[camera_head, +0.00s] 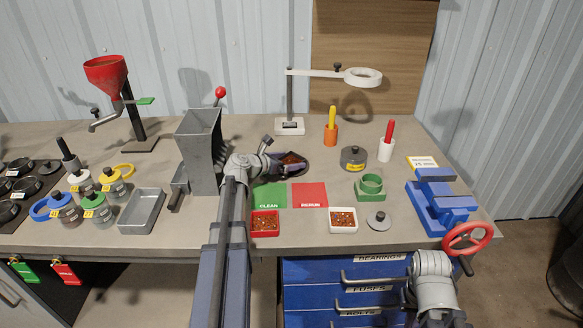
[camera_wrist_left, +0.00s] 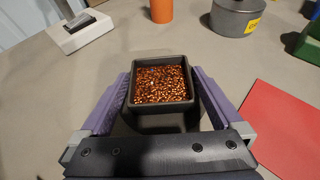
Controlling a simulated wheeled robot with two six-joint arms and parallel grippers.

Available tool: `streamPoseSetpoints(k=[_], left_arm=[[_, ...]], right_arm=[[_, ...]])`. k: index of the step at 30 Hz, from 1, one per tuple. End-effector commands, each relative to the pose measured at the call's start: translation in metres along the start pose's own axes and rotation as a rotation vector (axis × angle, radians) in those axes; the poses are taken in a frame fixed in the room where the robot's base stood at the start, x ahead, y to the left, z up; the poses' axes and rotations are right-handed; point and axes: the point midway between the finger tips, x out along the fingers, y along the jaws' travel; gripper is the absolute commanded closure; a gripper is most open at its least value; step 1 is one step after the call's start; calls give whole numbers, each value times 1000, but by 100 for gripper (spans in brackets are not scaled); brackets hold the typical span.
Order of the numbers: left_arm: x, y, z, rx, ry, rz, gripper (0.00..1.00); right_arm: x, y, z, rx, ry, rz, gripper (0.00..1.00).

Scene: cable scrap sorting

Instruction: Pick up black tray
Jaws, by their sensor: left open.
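The black tray (camera_wrist_left: 160,107) is a small square tray filled with copper-coloured granules. In the left wrist view it sits between the two purple fingers of my left gripper (camera_wrist_left: 160,90), which is open. One finger lies along each side of the tray, close to its walls; I cannot tell if they touch. In the head view my left gripper (camera_head: 290,163) is above the bench behind the green and red mats and partly covers the tray. Part of my right arm shows at the lower right, but its gripper is not in view.
The CLEAN mat (camera_head: 270,196) and RERUN mat (camera_head: 309,195) lie in front. A red tray (camera_head: 265,234) and white tray (camera_head: 343,230) hold granules near the bench edge. A magnifier lamp base (camera_head: 289,127), orange holder (camera_head: 330,134) and grey pot (camera_head: 353,158) stand behind and right.

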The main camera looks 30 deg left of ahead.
Motion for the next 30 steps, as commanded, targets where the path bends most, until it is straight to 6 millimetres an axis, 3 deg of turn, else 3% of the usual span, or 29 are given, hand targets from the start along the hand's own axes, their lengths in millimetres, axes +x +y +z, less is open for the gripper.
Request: streamPoseSetpoints(k=[8,27,30], left_arm=[[5,0,0,0,0,1,2],[5,0,0,0,0,1,74],[5,0,0,0,0,1,80]], right_arm=[[1,0,0,0,0,0,100],[1,0,0,0,0,0,100],[2,0,0,0,0,0,100]])
